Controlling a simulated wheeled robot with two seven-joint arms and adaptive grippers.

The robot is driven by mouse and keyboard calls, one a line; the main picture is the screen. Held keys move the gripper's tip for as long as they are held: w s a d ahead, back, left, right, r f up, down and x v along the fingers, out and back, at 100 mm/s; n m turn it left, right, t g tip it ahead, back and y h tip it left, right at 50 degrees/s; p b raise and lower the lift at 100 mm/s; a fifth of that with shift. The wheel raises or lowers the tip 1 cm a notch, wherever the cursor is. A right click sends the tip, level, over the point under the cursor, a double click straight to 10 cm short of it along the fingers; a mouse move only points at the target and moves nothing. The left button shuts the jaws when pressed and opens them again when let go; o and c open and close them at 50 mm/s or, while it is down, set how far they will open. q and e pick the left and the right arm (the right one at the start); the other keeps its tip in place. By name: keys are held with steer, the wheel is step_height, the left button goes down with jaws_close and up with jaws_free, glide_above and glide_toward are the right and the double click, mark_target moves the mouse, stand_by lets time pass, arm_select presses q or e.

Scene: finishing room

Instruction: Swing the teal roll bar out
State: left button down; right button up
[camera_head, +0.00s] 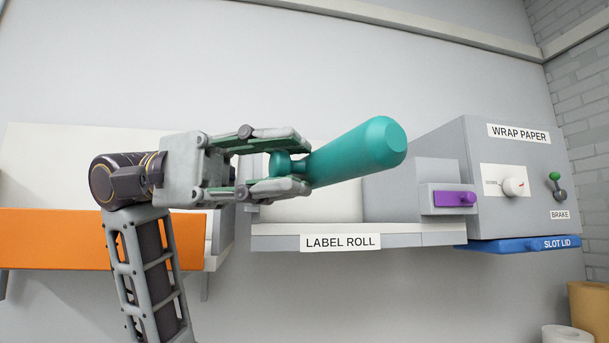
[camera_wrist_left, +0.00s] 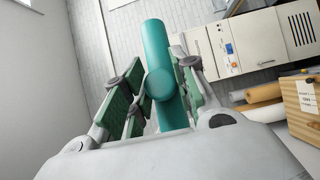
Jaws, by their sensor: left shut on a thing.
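The teal roll bar (camera_head: 357,154) is a thick cylinder with a narrower neck and a small knob at its left end. It points toward me and to the right, in front of the label roll unit. My left gripper (camera_head: 290,164) is shut on the bar's knob end, with one finger above and one below it. In the left wrist view the teal bar (camera_wrist_left: 156,50) runs between the green finger pads of my left gripper (camera_wrist_left: 155,95). The bar's far attachment is hidden. My right gripper is not in view.
The label roll shelf (camera_head: 430,238) is behind the bar. To the right stands the wrap paper box (camera_head: 480,150) with a purple handle (camera_head: 455,198), a dial, a brake lever and a blue slot lid (camera_head: 520,245). An orange panel (camera_head: 60,238) is at left. Paper rolls (camera_head: 588,305) stand lower right.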

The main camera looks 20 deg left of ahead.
arm_select(q)
steer(key=shift+s+a+f+m+g, duration=0.1)
steer(key=shift+s+a+m+g, duration=0.5)
steer(key=shift+s+a+g, duration=0.45)
steer(key=shift+w+a, duration=0.1)
steer(key=shift+a, duration=0.05)
steer(key=c, duration=1.1)
jaws_free()
steer(key=shift+c, duration=0.2)
steer(key=shift+w, duration=0.1)
steer(key=a, duration=0.6)
steer(key=shift+a+r, duration=0.25)
steer(key=shift+a, duration=0.05)
